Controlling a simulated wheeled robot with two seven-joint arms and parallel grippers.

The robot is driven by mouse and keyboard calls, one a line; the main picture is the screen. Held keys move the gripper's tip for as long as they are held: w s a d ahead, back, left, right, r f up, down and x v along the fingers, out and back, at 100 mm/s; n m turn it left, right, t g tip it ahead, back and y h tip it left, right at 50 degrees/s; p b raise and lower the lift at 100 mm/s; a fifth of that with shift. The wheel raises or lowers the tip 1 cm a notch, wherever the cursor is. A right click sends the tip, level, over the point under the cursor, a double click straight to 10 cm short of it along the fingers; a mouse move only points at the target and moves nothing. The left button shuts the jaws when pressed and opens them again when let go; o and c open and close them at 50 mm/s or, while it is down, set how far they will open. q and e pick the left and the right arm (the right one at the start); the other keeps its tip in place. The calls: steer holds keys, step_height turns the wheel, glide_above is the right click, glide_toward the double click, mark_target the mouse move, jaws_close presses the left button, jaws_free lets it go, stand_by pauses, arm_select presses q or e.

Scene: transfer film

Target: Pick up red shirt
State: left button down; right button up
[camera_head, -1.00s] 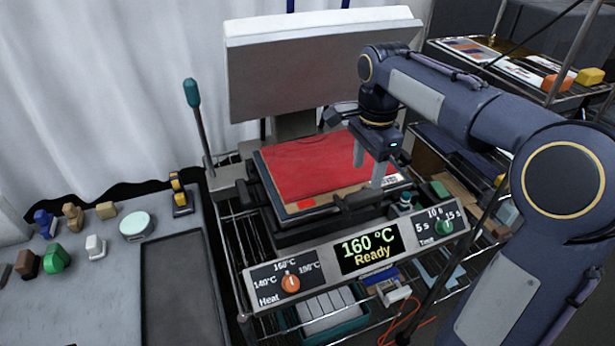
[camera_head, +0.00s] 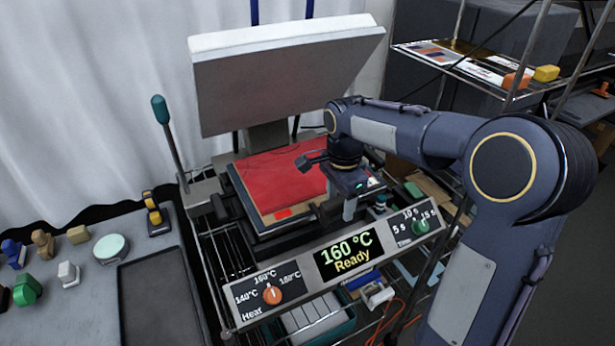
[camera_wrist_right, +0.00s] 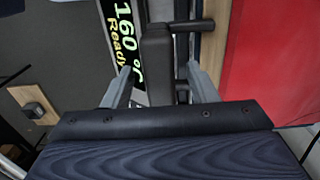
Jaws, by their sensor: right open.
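The red shirt (camera_head: 275,178) lies flat on the lower plate of the heat press, under the raised white-topped upper plate (camera_head: 290,80). A small brighter red patch (camera_head: 283,212) shows near its front edge. In the right wrist view the shirt (camera_wrist_right: 275,60) fills the right side. My left gripper is not in view.
The control panel with the display (camera_head: 348,258) runs along the press's front. A lever (camera_head: 170,140) stands at its left. A grey table (camera_head: 90,315) with several stamps and a round tin (camera_head: 111,248) is at the left. A rack (camera_head: 480,68) stands at the back right.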

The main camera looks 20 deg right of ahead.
steer(key=shift+f, duration=0.25)
steer(key=shift+c, duration=0.4)
jaws_close()
